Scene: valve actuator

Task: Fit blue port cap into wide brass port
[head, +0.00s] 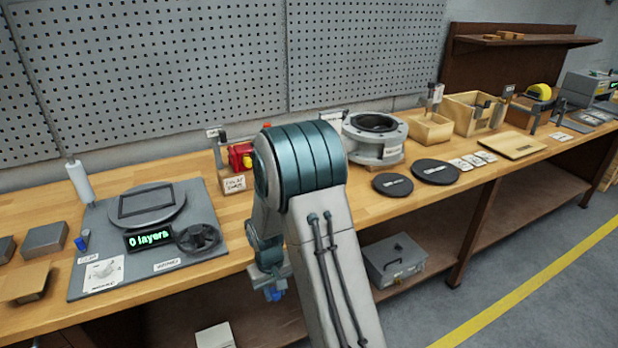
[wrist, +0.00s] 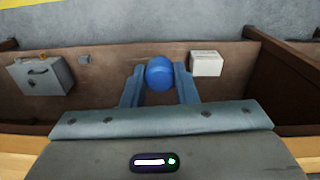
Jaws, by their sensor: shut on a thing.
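My gripper (head: 272,284) hangs in front of the bench's front edge, left of my arm. It is shut on the blue port cap (head: 275,295), which shows as a small blue piece below the fingers. In the wrist view the cap (wrist: 159,73) is a rounded blue body between the two fingertips (wrist: 160,82), with the lower shelf behind it. I cannot make out the wide brass port in either view; my arm hides part of the bench.
A grey mat (head: 205,262) at left holds a round plate, a "0 layers" display (head: 149,238), a black handwheel (head: 198,238) and a small blue piece (head: 82,240). A grey flanged body (head: 365,148) and black discs (head: 435,172) stand right. A grey toolbox (head: 395,260) is below.

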